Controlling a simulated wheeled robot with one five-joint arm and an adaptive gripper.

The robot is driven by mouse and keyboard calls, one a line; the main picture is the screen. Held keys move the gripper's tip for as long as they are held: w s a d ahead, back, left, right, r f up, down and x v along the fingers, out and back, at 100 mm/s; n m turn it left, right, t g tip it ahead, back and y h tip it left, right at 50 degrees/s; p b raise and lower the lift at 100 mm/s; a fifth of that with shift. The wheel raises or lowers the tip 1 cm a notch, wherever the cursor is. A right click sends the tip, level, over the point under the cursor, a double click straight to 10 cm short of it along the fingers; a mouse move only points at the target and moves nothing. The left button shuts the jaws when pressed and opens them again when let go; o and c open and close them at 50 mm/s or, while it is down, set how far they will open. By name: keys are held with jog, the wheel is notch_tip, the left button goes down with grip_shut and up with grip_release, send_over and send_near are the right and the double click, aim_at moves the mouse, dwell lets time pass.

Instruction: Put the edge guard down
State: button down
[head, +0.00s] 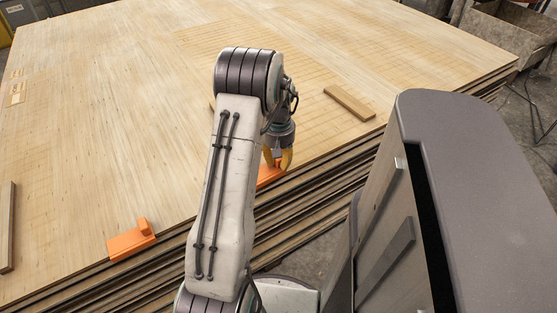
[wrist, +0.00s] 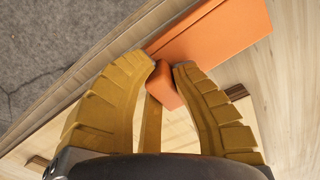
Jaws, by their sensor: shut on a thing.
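My gripper (head: 278,162) has its yellow fingers closed around the upright grip of an orange edge guard (head: 268,174), at the near edge of the veneer stack (head: 110,140). In the wrist view the guard's flat body (wrist: 215,38) stretches away from my gripper (wrist: 168,72) along the stack's edge, its grip between the fingertips. The guard appears level and at the top sheet; I cannot tell whether it bears fully on it. My arm hides part of the stack. A second orange edge guard (head: 132,240) sits on the same edge, further left.
A wooden strip (head: 349,102) lies on the stack right of my arm; another (head: 7,226) lies at the far left. A grey bin (head: 507,38) stands at the back right. The top sheet is largely clear. Concrete floor (wrist: 50,40) lies beyond the edge.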

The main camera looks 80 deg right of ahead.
jog(key=c, duration=1.1)
grip_release()
jog(key=shift+c, duration=0.2)
notch_tip(320, 180, up, 12)
jog(key=p, duration=0.2)
jog(key=shift+r+p, duration=0.15)
jog(key=shift+p, duration=0.2)
jog(key=shift+w, duration=0.1)
